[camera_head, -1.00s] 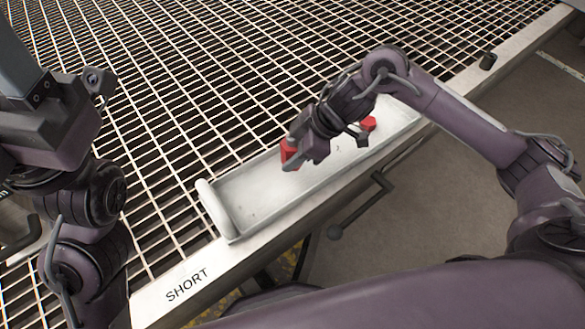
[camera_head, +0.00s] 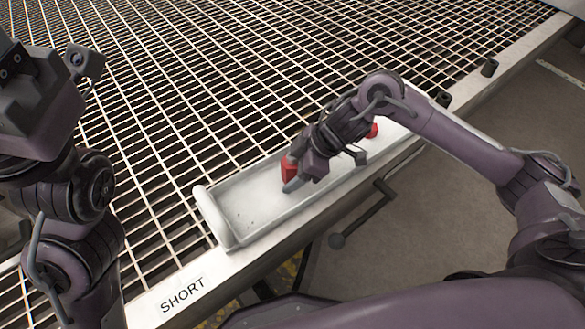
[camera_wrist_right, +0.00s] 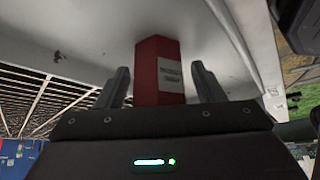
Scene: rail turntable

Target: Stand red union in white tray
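The red union (camera_head: 288,167) is a red block with a pale label, inside the long white tray (camera_head: 245,226). In the right wrist view the union (camera_wrist_right: 158,72) is between the two fingers of my right gripper (camera_wrist_right: 160,88), with a narrow gap on each side. My right gripper (camera_head: 292,180) is open around it, low over the tray. The union looks upright, but its base is hidden. My left gripper's body (camera_head: 30,95) is at the upper left, far from the tray; its fingers do not show clearly.
Another red piece (camera_head: 372,130) is farther right in the tray, partly hidden by my right arm. A metal grating (camera_head: 200,90) lies behind the tray. The tray's left end is clear.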

